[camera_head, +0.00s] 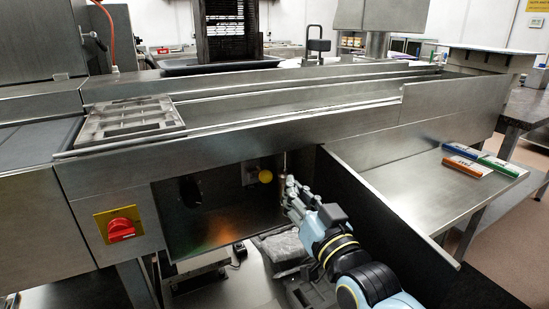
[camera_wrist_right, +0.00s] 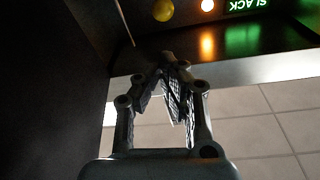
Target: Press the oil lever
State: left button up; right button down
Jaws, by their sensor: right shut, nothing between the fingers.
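A thin upright rod (camera_head: 285,160) hangs in the dark recess under the steel line, just above my right gripper's fingertips; it may be the oil lever, but I cannot tell for sure. In the right wrist view the rod (camera_wrist_right: 125,22) comes down beyond the fingers, to their left. A yellow knob (camera_head: 265,176) sits on the recess's back wall, left of the rod; it also shows in the right wrist view (camera_wrist_right: 163,10). My right gripper (camera_head: 291,187) is shut and empty, close to the rod; whether they touch is unclear. Its fingers (camera_wrist_right: 167,66) converge in the wrist view. My left gripper is out of view.
A dark panel (camera_head: 350,190) stands right of my right gripper. A steel shelf (camera_head: 415,190) beyond it holds several coloured boxes (camera_head: 467,167). A red rotary switch (camera_head: 121,229) is at left.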

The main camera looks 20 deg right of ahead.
aim_at(260, 175)
jog(key=shift+w+f, duration=0.1)
jog(key=w+r, duration=0.1)
jog(key=w, duration=0.8)
jog(key=shift+w+d+r, duration=0.15)
jog(key=shift+w, duration=0.25)
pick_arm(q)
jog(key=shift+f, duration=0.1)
